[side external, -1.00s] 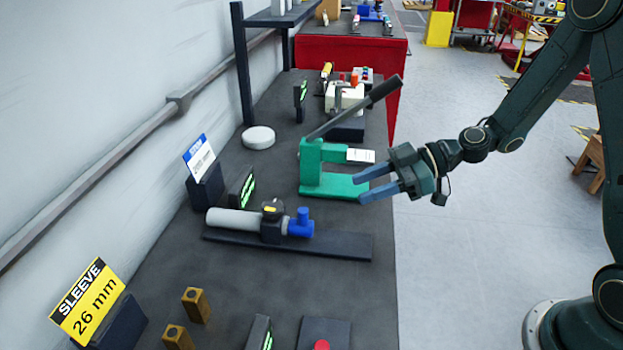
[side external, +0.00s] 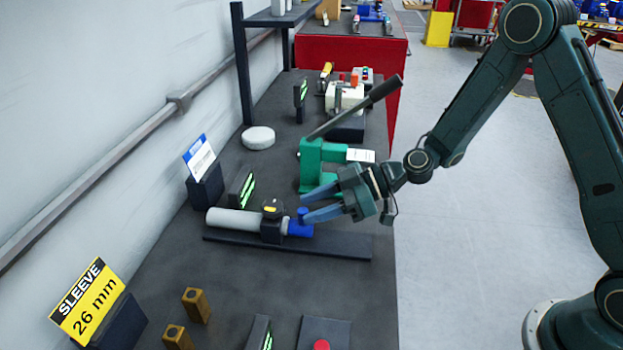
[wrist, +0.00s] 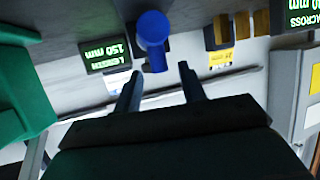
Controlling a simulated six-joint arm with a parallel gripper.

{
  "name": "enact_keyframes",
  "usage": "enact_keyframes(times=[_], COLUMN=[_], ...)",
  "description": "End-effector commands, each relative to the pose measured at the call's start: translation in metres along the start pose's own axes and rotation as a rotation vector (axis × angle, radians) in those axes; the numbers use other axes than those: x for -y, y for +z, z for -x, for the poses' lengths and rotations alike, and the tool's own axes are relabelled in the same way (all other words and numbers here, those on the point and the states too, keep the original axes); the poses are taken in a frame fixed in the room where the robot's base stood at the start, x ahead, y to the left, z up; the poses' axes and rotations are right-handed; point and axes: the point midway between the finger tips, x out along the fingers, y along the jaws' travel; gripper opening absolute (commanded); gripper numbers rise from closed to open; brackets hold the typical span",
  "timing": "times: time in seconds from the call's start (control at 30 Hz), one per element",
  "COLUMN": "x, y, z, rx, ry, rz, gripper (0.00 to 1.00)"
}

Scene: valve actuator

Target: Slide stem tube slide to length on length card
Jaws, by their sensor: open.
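The stem tube slide lies on a dark base rail (side external: 345,246). It has a light grey tube (side external: 235,222), a black clamp (side external: 271,230) with a yellow mark, and a blue end piece (side external: 299,230) with an upright blue knob. The blue knob (wrist: 152,30) also shows in the wrist view, between the lines of the fingers. My gripper (side external: 305,207) is open and empty at the blue end; I cannot tell whether the tips straddle the knob. The blue-and-white length card (side external: 200,158) stands behind the tube; its print is unreadable. A display (wrist: 105,58) reads LENGTH 150 mm.
A green lever press (side external: 312,160) stands close beyond my gripper. A yellow SLEEVE 26 mm card (side external: 88,300) and brass blocks (side external: 196,304) are at the front left. A red button (side external: 321,346) is at the front. The bench in front of the rail is mostly clear.

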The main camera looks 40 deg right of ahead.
Motion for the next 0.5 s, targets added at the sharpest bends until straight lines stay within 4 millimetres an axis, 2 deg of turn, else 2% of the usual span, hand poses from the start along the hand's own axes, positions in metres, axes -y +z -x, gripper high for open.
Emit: enact_keyframes(times=[0.2, 0.5], x=[0.0, 0.0], y=[0.0, 0.0], z=[-0.022, -0.029], rx=[0.001, 0.0], ry=[-0.001, 0.001], rz=[0.0, -0.001], gripper=[0.41, 0.41])
